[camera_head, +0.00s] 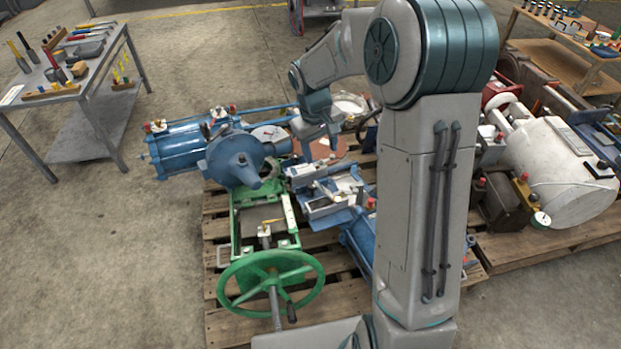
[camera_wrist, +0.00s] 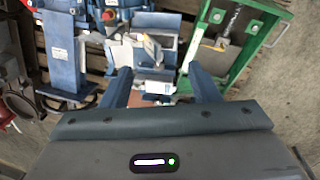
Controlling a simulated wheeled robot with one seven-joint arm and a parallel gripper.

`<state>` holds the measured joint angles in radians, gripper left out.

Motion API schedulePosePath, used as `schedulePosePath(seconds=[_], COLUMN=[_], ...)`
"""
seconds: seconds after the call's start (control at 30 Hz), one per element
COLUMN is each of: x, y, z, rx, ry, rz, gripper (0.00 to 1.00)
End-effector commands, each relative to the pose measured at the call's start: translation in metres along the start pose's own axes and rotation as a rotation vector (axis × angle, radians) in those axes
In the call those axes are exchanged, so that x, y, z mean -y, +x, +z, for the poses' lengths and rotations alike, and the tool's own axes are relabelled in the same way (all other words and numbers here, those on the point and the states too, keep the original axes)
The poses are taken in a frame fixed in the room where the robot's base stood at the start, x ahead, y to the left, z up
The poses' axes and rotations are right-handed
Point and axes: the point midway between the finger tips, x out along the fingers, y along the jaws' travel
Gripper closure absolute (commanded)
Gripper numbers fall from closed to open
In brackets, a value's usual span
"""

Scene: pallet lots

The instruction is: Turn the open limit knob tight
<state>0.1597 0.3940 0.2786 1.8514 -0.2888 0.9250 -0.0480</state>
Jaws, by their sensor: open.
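My gripper (camera_head: 322,143) hangs over a blue fixture (camera_head: 335,200) with bare metal parts, in the middle of the pallet. In the wrist view my gripper (camera_wrist: 163,86) is open, its two blue-grey fingers apart with nothing held between them. The same blue fixture (camera_wrist: 178,42) lies beyond and between the fingertips, with a small white label near them. No part is clearly marked as the open limit knob, and I cannot tell which it is. A green frame (camera_head: 236,222) with a green handwheel (camera_head: 232,264) stands to the left of the fixture.
A blue cone-shaped housing (camera_head: 228,158) and a blue cylinder (camera_head: 180,148) sit at the back left of the wooden pallet (camera_head: 225,325). A white tank (camera_head: 560,165) fills the right side. A tool table (camera_head: 95,70) stands far left. The concrete floor at left is clear.

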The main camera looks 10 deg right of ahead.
Motion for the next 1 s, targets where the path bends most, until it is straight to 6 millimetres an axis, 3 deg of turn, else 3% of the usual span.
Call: schedulePosePath(seconds=[0.2,0.5,0.7,0.87,1.0], x=[-0.011,-0.026,-0.032,-0.032,-0.029], y=[0.051,0.122,0.149,0.161,0.181], z=[-0.059,-0.117,-0.132,-0.135,-0.135], rx=[0.002,-0.017,-0.026,-0.027,-0.025], ry=[-0.054,-0.082,-0.080,-0.080,-0.080], rz=[-0.037,-0.095,-0.118,-0.122,-0.123], gripper=[0.45,0.45,0.45,0.45,0.45])
